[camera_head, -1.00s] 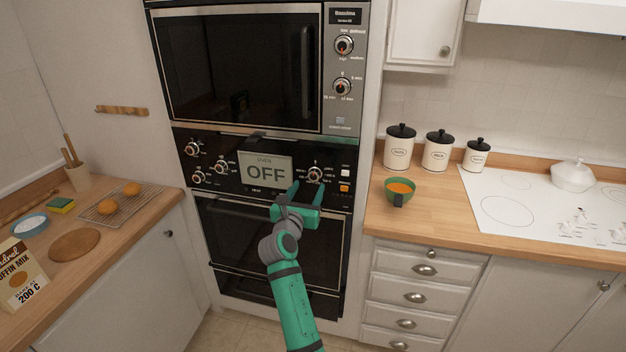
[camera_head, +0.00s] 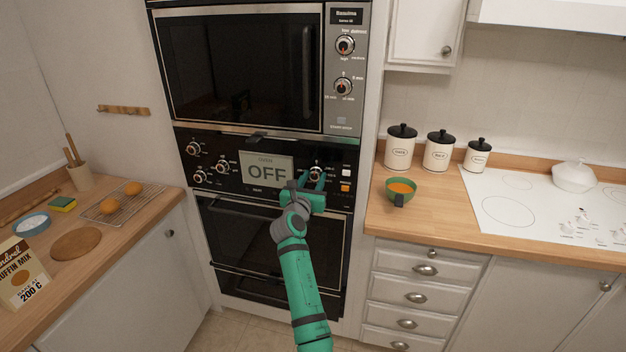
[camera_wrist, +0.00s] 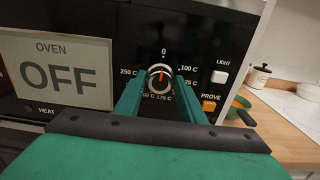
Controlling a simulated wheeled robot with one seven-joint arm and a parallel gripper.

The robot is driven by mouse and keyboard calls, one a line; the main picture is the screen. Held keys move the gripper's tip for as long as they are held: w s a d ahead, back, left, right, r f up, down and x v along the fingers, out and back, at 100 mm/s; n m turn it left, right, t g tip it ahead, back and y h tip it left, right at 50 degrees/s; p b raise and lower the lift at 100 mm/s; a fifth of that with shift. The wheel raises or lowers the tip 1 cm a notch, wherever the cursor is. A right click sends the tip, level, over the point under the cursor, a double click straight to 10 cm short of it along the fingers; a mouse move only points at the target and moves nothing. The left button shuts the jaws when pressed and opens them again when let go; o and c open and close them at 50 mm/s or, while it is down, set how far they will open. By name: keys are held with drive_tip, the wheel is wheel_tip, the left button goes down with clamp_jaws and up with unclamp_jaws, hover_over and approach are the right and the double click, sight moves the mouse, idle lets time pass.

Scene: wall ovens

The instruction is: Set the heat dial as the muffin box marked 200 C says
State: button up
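The heat dial (camera_wrist: 160,76) is a round knob on the black oven panel, with its orange mark pointing up towards 0. Labels ring it, with 100 C at upper right and 250 C at left; the lower ones are partly hidden. My gripper (camera_wrist: 160,88) is open, its green fingers on either side of the dial; I cannot tell whether they touch it. In the head view my gripper (camera_head: 312,184) is in front of the dial (camera_head: 316,172). The oven display (camera_head: 266,172) reads OFF. The muffin mix box (camera_head: 22,272), marked 200 C, stands on the left counter.
An orange PROVE button (camera_wrist: 209,106) and a white LIGHT button (camera_wrist: 219,76) sit right of the dial. Other knobs (camera_head: 222,167) are left of the display. A green bowl (camera_head: 400,184) stands on the right counter. The oven handle lies below the panel.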

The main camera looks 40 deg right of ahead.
drive_tip(key=c, duration=0.4)
drive_tip(key=shift+d, duration=0.1)
